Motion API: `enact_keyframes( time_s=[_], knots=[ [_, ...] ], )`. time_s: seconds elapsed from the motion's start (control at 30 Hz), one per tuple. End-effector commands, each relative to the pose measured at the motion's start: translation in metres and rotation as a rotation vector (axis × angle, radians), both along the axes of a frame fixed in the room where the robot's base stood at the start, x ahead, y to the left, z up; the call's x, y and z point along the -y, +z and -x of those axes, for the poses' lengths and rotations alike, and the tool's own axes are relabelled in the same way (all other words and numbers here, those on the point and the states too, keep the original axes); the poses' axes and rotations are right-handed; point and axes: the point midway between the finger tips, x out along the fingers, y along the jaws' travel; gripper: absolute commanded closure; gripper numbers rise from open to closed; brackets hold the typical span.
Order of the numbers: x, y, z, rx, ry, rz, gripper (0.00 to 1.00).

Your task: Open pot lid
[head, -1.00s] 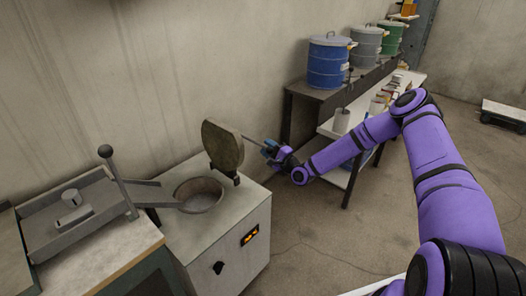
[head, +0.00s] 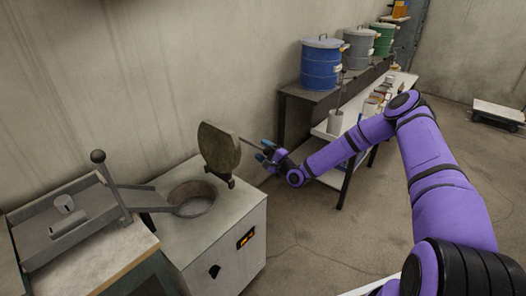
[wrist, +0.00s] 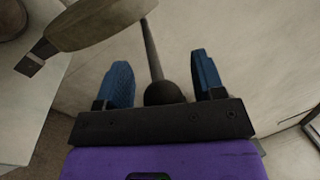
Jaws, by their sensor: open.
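The pot lid (head: 219,148) stands upright on its hinge at the right side of the pot opening (head: 192,197), which is uncovered. Its thin rod handle (head: 252,143) points right toward my gripper (head: 267,152). In the wrist view the lid (wrist: 100,22) is at the upper left, and the handle (wrist: 151,50) runs down between the blue fingers to a dark knob at its end. My gripper (wrist: 165,80) is open, with a finger on each side of the handle and gaps showing between them.
The pot sits in a pale furnace cabinet (head: 225,232). A metal trough with a lever (head: 110,185) lies to its left. A shelf bench (head: 350,90) with blue, grey and green drums stands at the back right. The wall is close behind the lid.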

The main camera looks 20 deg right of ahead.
Motion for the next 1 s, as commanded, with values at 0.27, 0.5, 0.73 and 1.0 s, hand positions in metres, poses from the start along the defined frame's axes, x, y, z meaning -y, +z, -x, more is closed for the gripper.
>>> enact_keyframes(
  time_s=[0.27, 0.5, 0.73, 1.0],
  knots=[
    [0.023, -0.008, 0.032, -0.003, -0.002, 0.0, 0.38],
    [0.045, -0.016, 0.068, -0.003, -0.003, 0.0, 0.38],
    [0.056, -0.021, 0.086, -0.001, -0.002, -0.001, 0.38],
    [0.057, -0.021, 0.088, -0.002, 0.0, 0.0, 0.38]
  ],
)
